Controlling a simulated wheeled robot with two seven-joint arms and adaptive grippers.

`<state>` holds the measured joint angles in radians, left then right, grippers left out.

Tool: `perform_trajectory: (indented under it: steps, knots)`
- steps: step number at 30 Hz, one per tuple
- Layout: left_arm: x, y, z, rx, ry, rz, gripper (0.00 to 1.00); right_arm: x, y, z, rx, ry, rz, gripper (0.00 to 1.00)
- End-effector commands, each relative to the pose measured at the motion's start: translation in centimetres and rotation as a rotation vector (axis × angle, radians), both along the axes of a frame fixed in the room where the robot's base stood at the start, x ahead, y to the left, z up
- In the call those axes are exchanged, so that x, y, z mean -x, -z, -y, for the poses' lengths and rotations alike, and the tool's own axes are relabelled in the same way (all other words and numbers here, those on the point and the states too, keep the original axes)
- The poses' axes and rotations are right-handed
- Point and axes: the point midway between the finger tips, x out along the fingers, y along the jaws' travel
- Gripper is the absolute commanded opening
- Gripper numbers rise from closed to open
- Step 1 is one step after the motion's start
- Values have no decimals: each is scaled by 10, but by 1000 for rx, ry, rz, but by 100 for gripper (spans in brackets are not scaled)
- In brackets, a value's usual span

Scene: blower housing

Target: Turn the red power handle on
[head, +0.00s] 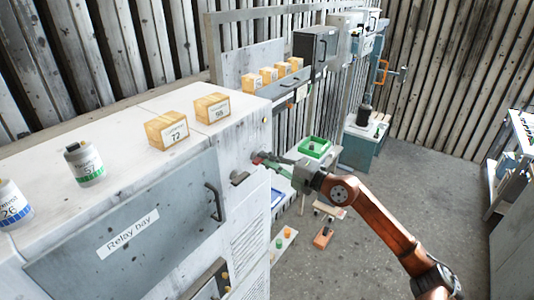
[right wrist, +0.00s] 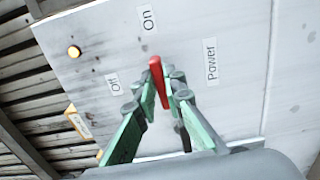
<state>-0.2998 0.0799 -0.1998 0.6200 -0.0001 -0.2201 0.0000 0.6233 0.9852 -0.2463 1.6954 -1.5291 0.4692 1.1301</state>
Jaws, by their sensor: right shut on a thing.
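The red power handle (right wrist: 158,80) is on a white panel in the right wrist view, between the green fingers of my right gripper (right wrist: 162,98). The gripper is shut on it. The handle's far end points roughly toward the "On" label (right wrist: 148,18); the "Off" label (right wrist: 113,82) lies to its left and the "Power" label (right wrist: 211,65) to its right. The fingers hide the handle's near part. In the head view the handle (head: 257,159) is a small red spot on the white cabinet's side (head: 240,150), with my right gripper (head: 268,163) there. My left gripper is not in view.
Yellow boxes (head: 167,130) and labelled canisters (head: 84,163) stand on the cabinet top. A green tray (head: 314,147) is behind my right gripper. The grey floor (head: 430,185) at right is mostly clear.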

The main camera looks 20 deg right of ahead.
Motion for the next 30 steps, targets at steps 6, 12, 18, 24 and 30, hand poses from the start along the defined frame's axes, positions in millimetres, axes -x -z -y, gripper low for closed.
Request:
perform_trajectory:
  steps: [6,12,18,24,30]
  knots:
    - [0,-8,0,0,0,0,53,-1,-3,2,-35,4,-19,0]
    - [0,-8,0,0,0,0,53,-1,-3,2,-40,4,-23,0]
    - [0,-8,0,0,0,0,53,-1,-2,1,-40,3,-24,0]
    - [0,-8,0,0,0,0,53,-1,-2,1,-39,2,-24,22]
    - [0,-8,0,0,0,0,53,0,-1,1,-37,1,-25,28]
